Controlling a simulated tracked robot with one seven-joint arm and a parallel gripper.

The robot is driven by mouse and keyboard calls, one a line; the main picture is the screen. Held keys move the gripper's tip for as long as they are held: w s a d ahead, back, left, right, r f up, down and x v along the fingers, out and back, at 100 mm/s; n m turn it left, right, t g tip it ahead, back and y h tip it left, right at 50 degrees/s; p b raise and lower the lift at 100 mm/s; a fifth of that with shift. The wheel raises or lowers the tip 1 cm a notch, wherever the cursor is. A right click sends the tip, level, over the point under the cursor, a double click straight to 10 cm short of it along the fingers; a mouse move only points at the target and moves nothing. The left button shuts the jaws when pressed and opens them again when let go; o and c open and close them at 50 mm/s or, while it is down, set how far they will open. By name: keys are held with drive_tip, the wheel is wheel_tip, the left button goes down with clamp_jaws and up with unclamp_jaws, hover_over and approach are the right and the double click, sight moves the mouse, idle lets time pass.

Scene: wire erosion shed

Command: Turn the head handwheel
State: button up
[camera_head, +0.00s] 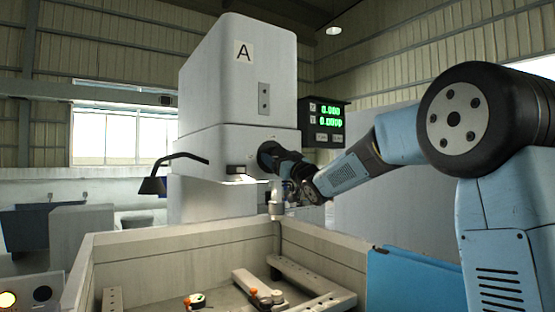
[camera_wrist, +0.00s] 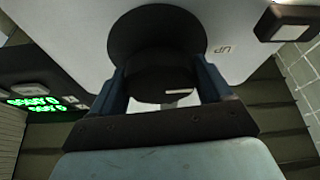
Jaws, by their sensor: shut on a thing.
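The head handwheel (camera_wrist: 160,75) is a dark round wheel on the light face of the machine head (camera_head: 235,80), which carries a letter A. In the wrist view my gripper (camera_wrist: 163,88) has one finger on each side of the wheel's dark hub and is shut on it. A small white mark shows on the hub, and the label "UP" (camera_wrist: 224,49) is on the panel beside the wheel. In the head view the handwheel (camera_head: 267,154) is partly hidden by my gripper (camera_head: 278,160), which reaches it from the right.
A readout (camera_head: 324,122) with green digits, apparently near zero, hangs right of the head. Below is a walled tank (camera_head: 185,238) with clamps and bars inside. A dark lamp (camera_head: 152,185) juts out on the left. A blue panel (camera_head: 415,280) stands at the lower right.

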drive_tip(key=shift+n+y, duration=0.3)
drive_tip(key=shift+n, duration=0.3)
drive_tip(key=shift+n+g, duration=0.3)
drive_tip(key=shift+n, duration=0.1)
drive_tip(key=n+g+y, duration=0.1)
drive_tip(key=n, duration=0.1)
drive_tip(key=n+g+y, duration=0.1)
drive_tip(key=n, duration=0.1)
drive_tip(key=shift+f+n, duration=0.1)
drive_tip(key=shift+n, duration=0.3)
drive_tip(key=n+g, duration=0.1)
drive_tip(key=n, duration=0.2)
drive_tip(key=n+g, duration=0.2)
drive_tip(key=n, duration=0.1)
drive_tip(key=shift+n, duration=0.4)
drive_tip(key=n+g, duration=0.1)
drive_tip(key=n, duration=0.1)
drive_tip(key=n+g, duration=0.1)
drive_tip(key=n, duration=0.2)
drive_tip(key=shift+n+h, duration=0.3)
drive_tip(key=shift+h, duration=0.1)
drive_tip(key=shift+f+n+g+h, duration=0.1)
drive_tip(key=shift+n+g+h, duration=0.5)
drive_tip(key=shift+n, duration=1.3)
